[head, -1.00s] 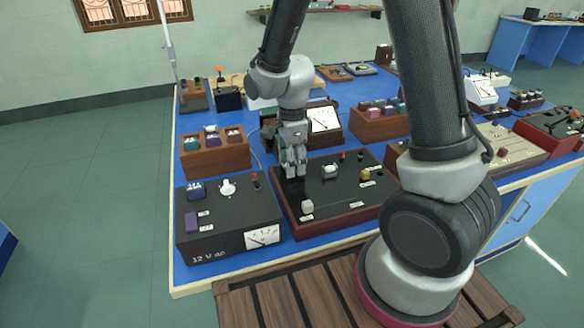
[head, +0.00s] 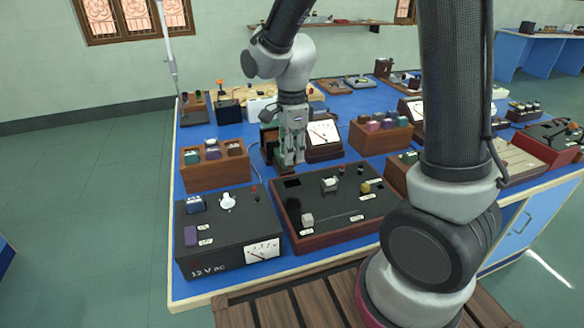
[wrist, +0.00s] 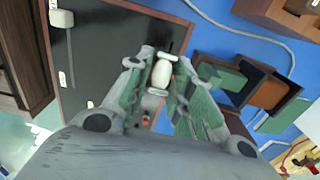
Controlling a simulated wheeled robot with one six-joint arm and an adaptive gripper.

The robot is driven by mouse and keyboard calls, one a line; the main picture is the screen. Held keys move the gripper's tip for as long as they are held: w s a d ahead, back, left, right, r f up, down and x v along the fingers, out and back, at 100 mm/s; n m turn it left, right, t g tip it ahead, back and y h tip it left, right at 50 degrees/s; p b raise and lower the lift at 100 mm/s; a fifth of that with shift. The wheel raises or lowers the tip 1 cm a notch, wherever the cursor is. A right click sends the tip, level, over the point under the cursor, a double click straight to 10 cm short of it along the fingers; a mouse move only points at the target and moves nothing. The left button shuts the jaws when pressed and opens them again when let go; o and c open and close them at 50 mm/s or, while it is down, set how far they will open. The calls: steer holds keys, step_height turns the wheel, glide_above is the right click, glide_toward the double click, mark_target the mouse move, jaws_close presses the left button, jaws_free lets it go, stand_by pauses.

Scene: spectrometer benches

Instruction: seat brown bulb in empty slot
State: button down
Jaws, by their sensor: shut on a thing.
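My gripper (head: 292,158) is shut on a small piece, above the back left edge of a black board (head: 320,208) with a reddish-brown wooden frame. In the wrist view a pale rounded piece (wrist: 162,73), taken as the bulb, sits between the fingertips; no brown shows on it. A dark square slot (head: 292,183) shows empty near the board's back left corner, just below the fingertips.
A black 12 V box (head: 225,235) with a dial stands left of the board. A wooden holder (head: 213,170) with several pieces is behind it. Another wooden rack (head: 380,138) stands at the back right.

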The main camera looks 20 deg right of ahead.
steer(key=shift+r, duration=2.8)
steer(key=shift+d, duration=0.3)
steer(key=d+f+m+y, duration=0.2)
steer(key=d+f+m, duration=0.1)
steer(key=d+f, duration=0.15)
steer(key=a+f+y, duration=0.1)
steer(key=a+f+n+y, duration=0.1)
steer(key=a, duration=0.1)
steer(key=shift+a+f+n+t, duration=0.1)
steer(key=shift+a+n+t, duration=0.05)
steer(key=shift+n+t, duration=0.15)
steer(key=shift+w+a+n+y, duration=0.1)
steer(key=shift+a+n+y, duration=0.2)
steer(key=shift+n+y, duration=0.3)
steer(key=shift+n, duration=0.1)
